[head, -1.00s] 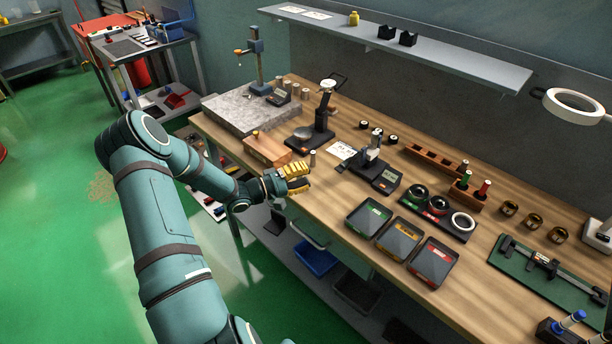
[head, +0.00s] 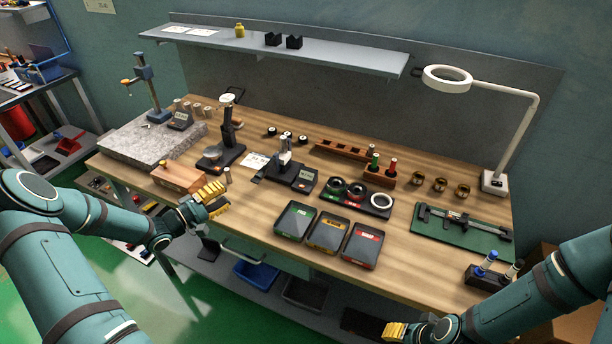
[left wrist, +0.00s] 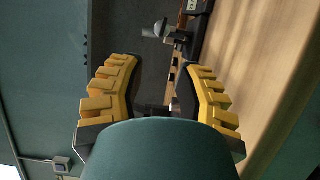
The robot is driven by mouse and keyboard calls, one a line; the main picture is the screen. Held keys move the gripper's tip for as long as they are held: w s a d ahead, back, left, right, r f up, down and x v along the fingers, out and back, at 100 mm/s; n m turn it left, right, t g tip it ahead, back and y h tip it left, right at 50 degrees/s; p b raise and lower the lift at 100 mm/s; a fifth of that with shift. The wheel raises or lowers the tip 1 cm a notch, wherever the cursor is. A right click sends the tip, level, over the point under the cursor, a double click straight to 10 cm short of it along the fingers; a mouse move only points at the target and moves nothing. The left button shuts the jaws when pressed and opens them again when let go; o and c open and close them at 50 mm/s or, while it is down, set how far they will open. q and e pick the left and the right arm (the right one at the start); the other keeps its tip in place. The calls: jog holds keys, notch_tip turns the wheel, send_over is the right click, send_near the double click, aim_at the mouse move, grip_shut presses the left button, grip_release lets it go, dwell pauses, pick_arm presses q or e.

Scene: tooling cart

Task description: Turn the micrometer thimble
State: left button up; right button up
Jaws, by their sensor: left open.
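The micrometer (head: 285,160) appears to be the small upright grey device on a black base with a digital readout, mid-bench in the head view. Its thimble is too small to make out. My left gripper (head: 217,197), with yellow ribbed fingers, is by the bench's front edge, left of the micrometer and apart from it. In the left wrist view my left gripper (left wrist: 156,90) is open, with nothing between its fingers. My right gripper (head: 394,331) shows at the bottom of the head view, low in front of the bench; its opening is unclear.
A wooden block (head: 180,177) and a small metal cylinder (head: 227,175) stand close to my left gripper. A black dial stand (head: 228,135) is behind it. Three labelled trays (head: 328,233) line the front edge. A ring lamp (head: 447,78) overhangs the right side.

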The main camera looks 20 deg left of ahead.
pick_arm(q)
jog(key=o, duration=0.5)
jog(key=m+t+y+p, duration=0.25)
jog(key=m+y, duration=0.45)
jog(key=m, duration=0.8)
send_near(256, 180)
jog(key=shift+g, duration=0.35)
jog(key=w, duration=0.6)
jog(key=w+p, duration=0.1)
jog(key=w, duration=0.3)
jog(key=shift+d+r, duration=0.15)
jog(key=shift+d, duration=0.1)
grip_shut()
